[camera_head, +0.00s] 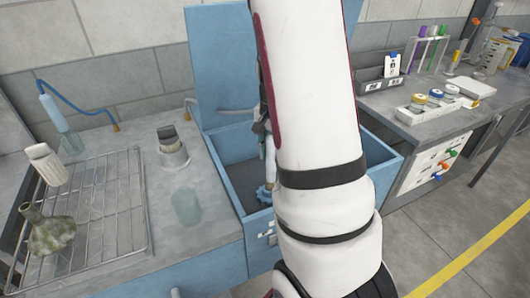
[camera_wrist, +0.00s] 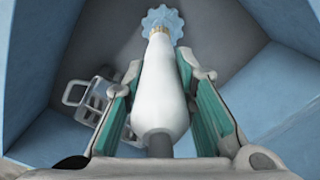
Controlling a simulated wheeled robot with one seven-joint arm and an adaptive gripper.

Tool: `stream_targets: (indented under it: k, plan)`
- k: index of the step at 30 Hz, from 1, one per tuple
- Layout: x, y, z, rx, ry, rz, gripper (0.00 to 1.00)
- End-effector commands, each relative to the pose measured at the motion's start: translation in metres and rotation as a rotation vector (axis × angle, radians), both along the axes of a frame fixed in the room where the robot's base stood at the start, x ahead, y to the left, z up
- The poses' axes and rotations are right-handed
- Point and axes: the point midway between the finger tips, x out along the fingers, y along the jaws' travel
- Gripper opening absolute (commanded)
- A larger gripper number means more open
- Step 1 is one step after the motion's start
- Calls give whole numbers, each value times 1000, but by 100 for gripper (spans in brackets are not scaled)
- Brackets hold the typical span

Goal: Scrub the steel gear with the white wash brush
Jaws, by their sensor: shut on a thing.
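The white wash brush shows in the wrist view, with its white handle (camera_wrist: 160,90) between the two green-padded fingers of my gripper (camera_wrist: 162,105). Its light-blue scalloped head (camera_wrist: 162,20) points away, toward the grey floor of the blue basin. In the head view the brush's blue head (camera_head: 265,193) is low inside the basin (camera_head: 228,165), beside my arm. My gripper is shut on the handle. I cannot make out the steel gear in either view; my arm hides much of the basin, and the brush head covers what lies behind it.
Blue walls surround my gripper, and a pale looped metal piece (camera_wrist: 85,98) is left of the brush. Left of the basin are a wire rack (camera_head: 95,205) with a flask (camera_head: 47,230) and bottles. A grey bench (camera_head: 430,100) with jars and tubes stands right.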

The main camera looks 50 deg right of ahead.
Motion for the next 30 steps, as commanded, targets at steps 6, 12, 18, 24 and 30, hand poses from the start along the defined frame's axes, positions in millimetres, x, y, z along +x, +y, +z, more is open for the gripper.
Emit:
stream_targets:
  k: [6,12,18,24,30]
  plan:
    - [-3,-7,-1,1,1,1,0]
    - [-3,-6,-1,1,2,0,0]
    - [1,8,1,2,3,4,0]
    - [7,24,2,1,2,1,0]
    - [8,25,1,1,1,-1,0]
